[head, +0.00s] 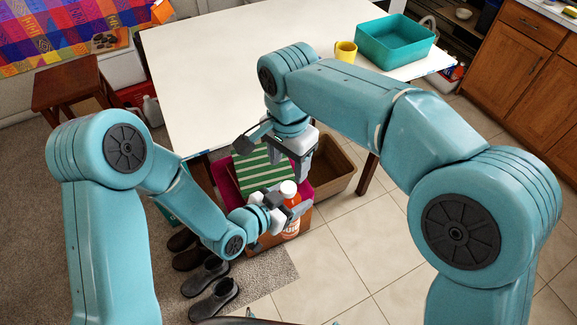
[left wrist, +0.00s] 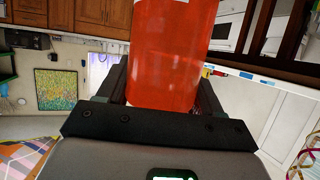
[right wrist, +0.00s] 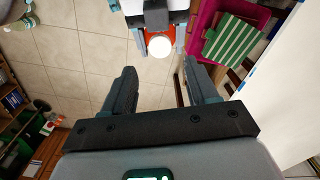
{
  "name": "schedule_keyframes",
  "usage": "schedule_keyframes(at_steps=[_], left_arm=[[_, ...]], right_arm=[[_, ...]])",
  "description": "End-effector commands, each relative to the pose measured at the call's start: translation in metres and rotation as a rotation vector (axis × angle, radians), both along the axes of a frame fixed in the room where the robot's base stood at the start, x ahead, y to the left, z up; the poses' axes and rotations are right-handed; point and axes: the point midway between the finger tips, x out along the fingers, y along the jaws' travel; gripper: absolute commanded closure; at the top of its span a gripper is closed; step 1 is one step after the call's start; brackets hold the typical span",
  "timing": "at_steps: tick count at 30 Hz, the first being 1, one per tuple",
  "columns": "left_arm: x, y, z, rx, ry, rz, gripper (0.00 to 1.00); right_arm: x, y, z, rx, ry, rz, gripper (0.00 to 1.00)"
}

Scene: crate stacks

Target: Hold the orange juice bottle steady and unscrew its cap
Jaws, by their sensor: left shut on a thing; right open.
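The orange juice bottle (head: 292,200) has an orange body and a white cap (head: 288,188). It looks about upright in the head view, in front of the crates. My left gripper (head: 280,206) is shut on the bottle's body, which fills the middle of the left wrist view (left wrist: 172,55). My right gripper (head: 297,168) points down above the bottle, apart from it. In the right wrist view its two fingers (right wrist: 160,90) are open and empty. The white cap (right wrist: 159,46) shows there beyond the fingertips, with the orange bottle (right wrist: 150,35) around it.
A white table (head: 215,75) stands behind, with a yellow mug (head: 345,51) and a teal bin (head: 395,42). A brown crate (head: 340,175) and a magenta crate (head: 222,180) with a green-striped item (head: 262,170) lie below. Several shoes (head: 213,290) are on the floor at left.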

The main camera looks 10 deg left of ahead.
Motion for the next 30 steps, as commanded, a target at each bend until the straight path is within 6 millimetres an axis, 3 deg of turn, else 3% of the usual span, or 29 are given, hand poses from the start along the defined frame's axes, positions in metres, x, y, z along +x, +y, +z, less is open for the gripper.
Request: schedule_keyframes(at_steps=[13,25,26,30], left_arm=[[0.000,0.000,0.001,-0.001,-0.002,0.000,1.00],[0.000,0.000,0.001,-0.001,-0.002,0.000,1.00],[0.000,0.000,0.001,-0.001,-0.002,0.000,1.00],[0.000,0.000,0.001,0.000,-0.002,0.001,1.00]], right_arm=[[0.000,0.000,-0.067,-0.002,0.002,-0.001,0.42],[0.000,0.000,-0.077,0.001,0.001,-0.001,0.42],[0.000,0.000,-0.077,0.001,0.001,-0.001,0.48],[0.000,0.000,-0.077,0.001,0.001,-0.001,0.94]])
